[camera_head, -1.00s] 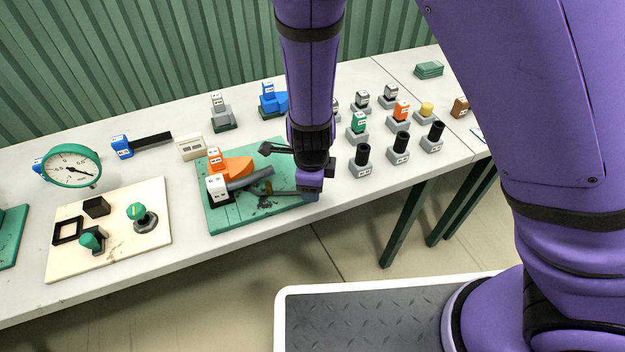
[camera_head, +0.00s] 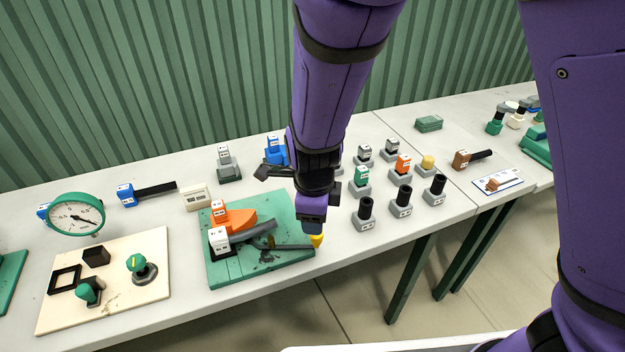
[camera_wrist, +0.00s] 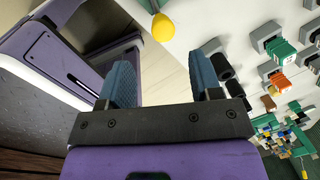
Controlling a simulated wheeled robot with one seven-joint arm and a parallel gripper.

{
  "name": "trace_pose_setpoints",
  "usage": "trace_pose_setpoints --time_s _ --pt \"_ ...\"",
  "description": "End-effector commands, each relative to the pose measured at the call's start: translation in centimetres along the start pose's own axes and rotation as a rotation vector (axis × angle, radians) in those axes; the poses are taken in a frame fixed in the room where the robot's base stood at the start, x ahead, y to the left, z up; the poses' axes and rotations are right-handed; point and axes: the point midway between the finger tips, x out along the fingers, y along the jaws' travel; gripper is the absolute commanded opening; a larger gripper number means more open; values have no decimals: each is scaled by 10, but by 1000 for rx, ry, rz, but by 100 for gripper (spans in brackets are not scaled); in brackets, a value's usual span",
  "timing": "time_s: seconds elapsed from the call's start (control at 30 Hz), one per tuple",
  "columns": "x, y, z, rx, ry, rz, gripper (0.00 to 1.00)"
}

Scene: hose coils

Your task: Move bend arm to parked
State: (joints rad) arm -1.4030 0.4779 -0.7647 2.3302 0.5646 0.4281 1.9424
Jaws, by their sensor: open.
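A green bending board (camera_head: 225,272) lies on the bench with an orange block (camera_head: 237,219), a white labelled block (camera_head: 219,240) and a dark grey bar (camera_head: 253,231). A thin dark arm (camera_head: 290,246), which I take as the bend arm, runs right across the board to a yellow knob (camera_head: 316,240). The knob also shows in the wrist view (camera_wrist: 162,27). My gripper (camera_wrist: 163,78) is open and empty, with the knob beyond its two blue fingers and apart from them. In the head view my gripper (camera_head: 312,218) is just above the knob and hides part of the board's right edge.
Several labelled posts and sockets (camera_head: 402,200) stand right of the board. A pale panel (camera_head: 120,300) with a green knob and a round gauge (camera_head: 76,214) are at left. A blue block (camera_head: 276,150) stands behind the board. The floor in front of the bench is clear.

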Motion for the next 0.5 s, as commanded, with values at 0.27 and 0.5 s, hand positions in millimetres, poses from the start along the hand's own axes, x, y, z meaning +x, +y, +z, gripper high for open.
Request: trace_pose_setpoints --time_s 0.27,0.5 --pt "-15 0 0 1 0 0 59" --pt "-16 0 0 2 1 0 59"
